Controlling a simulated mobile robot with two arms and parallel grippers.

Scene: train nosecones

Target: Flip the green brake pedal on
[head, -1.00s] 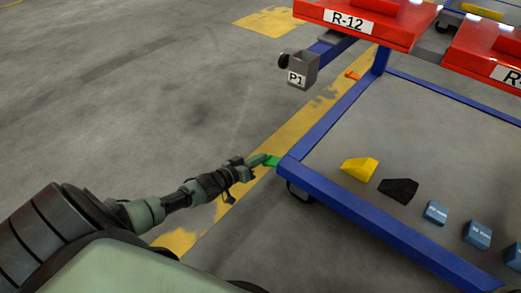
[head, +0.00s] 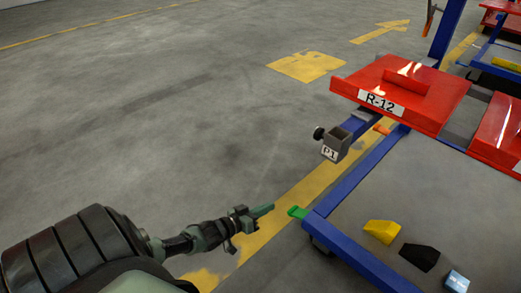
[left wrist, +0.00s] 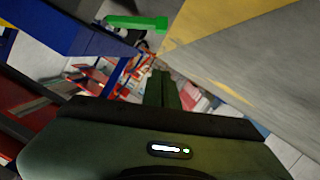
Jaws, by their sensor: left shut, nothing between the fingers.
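The green brake pedal (head: 297,212) sticks out from the near left corner of the blue-framed cart (head: 352,258), low by the floor. In the left wrist view the pedal (left wrist: 137,23) is a green bar at the top, beside the blue frame. My left gripper (head: 270,208) is shut and empty, just left of the pedal, with a small gap in the head view. Its closed fingers (left wrist: 162,88) show below the pedal in the wrist view. Whether the pedal is up or down is hard to tell. My right gripper is not in view.
A yellow wedge (head: 382,231), a black wedge (head: 419,257) and a blue block (head: 456,281) lie on the cart bed. A grey P1 holder (head: 335,146) and a red R-12 tray (head: 400,92) stand at its far end. Open floor lies left.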

